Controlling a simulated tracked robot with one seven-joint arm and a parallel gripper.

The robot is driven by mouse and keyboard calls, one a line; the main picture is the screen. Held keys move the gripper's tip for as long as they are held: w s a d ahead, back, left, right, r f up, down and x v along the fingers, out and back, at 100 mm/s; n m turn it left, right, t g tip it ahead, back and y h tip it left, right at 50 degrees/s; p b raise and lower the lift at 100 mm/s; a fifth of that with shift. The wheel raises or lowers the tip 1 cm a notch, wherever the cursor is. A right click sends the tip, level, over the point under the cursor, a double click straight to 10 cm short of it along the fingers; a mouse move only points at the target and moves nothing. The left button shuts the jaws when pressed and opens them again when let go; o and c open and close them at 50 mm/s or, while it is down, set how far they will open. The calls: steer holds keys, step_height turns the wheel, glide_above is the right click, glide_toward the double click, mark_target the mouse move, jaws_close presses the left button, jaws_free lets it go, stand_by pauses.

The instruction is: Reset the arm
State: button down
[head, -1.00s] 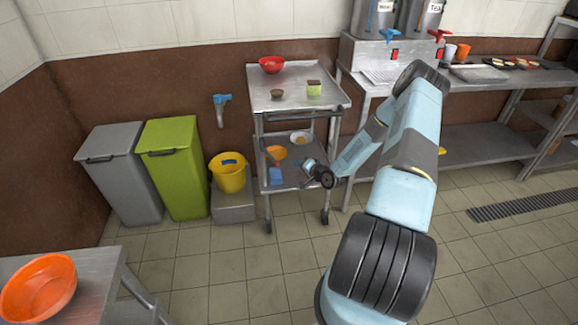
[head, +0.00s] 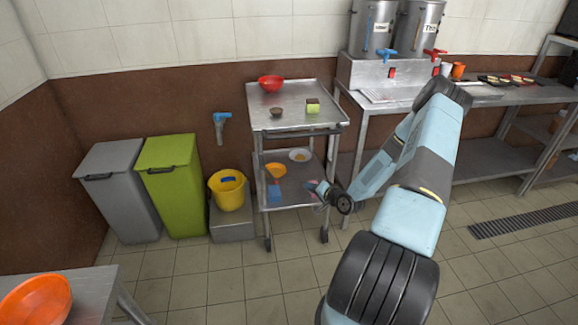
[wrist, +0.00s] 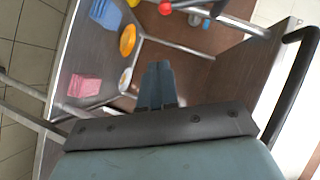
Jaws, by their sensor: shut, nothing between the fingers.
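My gripper (head: 317,188) is at the end of my bent arm, low in front of the right side of the metal cart (head: 298,130). In the wrist view my gripper (wrist: 158,88) shows its two fingers together, with nothing between them. It appears apart from the items on the cart's lower shelf.
Bins, including a green one (head: 172,190), stand left; open floor lies in front.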

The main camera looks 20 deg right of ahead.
steer(key=shift+r, duration=0.1)
step_height(320, 180, up, 17)
steer(key=w+n+g+h, duration=0.2)
steer(key=n+g+h, duration=0.2)
steer(key=n+g, duration=0.15)
steer(key=s+a+r+n+g+h, duration=0.15)
steer(key=s+r, duration=0.25)
steer(key=r, duration=0.5)
steer(key=s+a+r+h, duration=0.2)
steer(key=s+r, duration=0.1)
steer(key=r, duration=0.6)
steer(key=s+a+r, duration=0.3)
steer(key=s+r, duration=0.3)
steer(key=s+a+r, duration=0.3)
steer(key=s+r, duration=0.3)
steer(key=s+a+r+n+y, duration=0.1)
steer(key=s+a+r, duration=0.1)
steer(key=s, duration=0.7)
steer(key=s+a+r+g+y, duration=0.1)
steer(key=s+a+r, duration=0.2)
steer(key=s, duration=0.7)
steer(key=shift+a+n, duration=0.4)
steer(key=shift+a, duration=0.45)
